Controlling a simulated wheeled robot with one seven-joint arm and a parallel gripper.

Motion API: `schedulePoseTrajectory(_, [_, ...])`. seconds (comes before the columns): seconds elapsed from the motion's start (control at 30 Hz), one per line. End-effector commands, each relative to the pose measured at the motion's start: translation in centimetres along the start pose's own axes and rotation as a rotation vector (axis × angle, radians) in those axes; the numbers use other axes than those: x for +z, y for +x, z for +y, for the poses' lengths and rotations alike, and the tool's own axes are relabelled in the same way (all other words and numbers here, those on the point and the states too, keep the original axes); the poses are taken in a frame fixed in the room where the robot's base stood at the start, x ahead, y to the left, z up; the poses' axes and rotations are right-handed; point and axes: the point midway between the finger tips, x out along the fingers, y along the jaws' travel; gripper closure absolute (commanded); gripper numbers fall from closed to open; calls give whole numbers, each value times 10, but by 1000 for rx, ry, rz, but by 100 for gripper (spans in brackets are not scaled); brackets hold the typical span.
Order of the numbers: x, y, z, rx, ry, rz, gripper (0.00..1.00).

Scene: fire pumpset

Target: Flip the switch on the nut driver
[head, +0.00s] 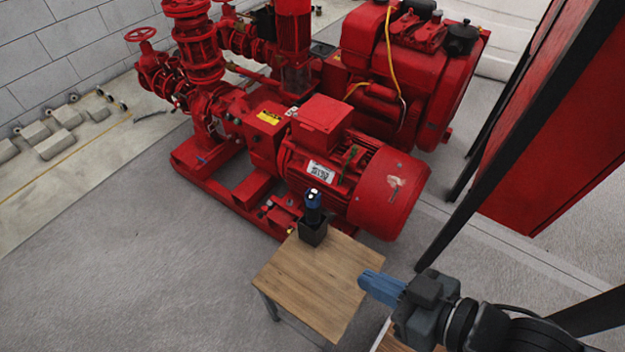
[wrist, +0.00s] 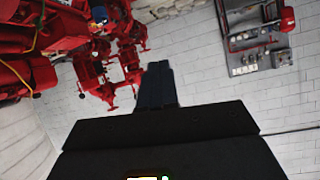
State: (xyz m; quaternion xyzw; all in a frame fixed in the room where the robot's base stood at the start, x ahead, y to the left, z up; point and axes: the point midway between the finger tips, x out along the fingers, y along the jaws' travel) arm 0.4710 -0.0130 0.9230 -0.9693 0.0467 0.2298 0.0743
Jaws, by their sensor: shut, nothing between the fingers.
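The nut driver (head: 313,207) stands upright on a small wooden table (head: 325,275), near the table's back left corner. It has a dark blue upper part with a light tip and a black square base. Its switch is too small to make out. My gripper (head: 362,280) has blue fingers, is shut and empty, and is above the right side of the table, to the right of the nut driver and apart from it. In the wrist view the shut fingers (wrist: 158,85) point toward the far wall, and the nut driver cannot be picked out there.
A large red pump set (head: 320,155) stands right behind the table. A red cabinet (head: 555,140) with a black frame rises at the right, near my arm. A second wooden surface (head: 395,340) shows beneath my arm. The grey floor left of the table is clear.

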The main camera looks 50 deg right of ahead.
Motion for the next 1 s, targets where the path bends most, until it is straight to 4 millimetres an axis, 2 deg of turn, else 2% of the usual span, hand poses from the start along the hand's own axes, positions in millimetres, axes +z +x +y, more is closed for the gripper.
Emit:
schedulePoseTrajectory(0.03, [4, 16, 4, 17, 27, -23, 100])
schedulePoseTrajectory(0.23, [22, 70, 20, 96, 148, -141, 100])
schedulePoseTrajectory(0.5, [30, 136, 47, 230, 324, -286, 100])
schedulePoseTrajectory(0.77, [17, 189, 74, 382, 506, -408, 100])
schedulePoseTrajectory(1.0, [-12, 224, 99, 539, 686, -506, 100])
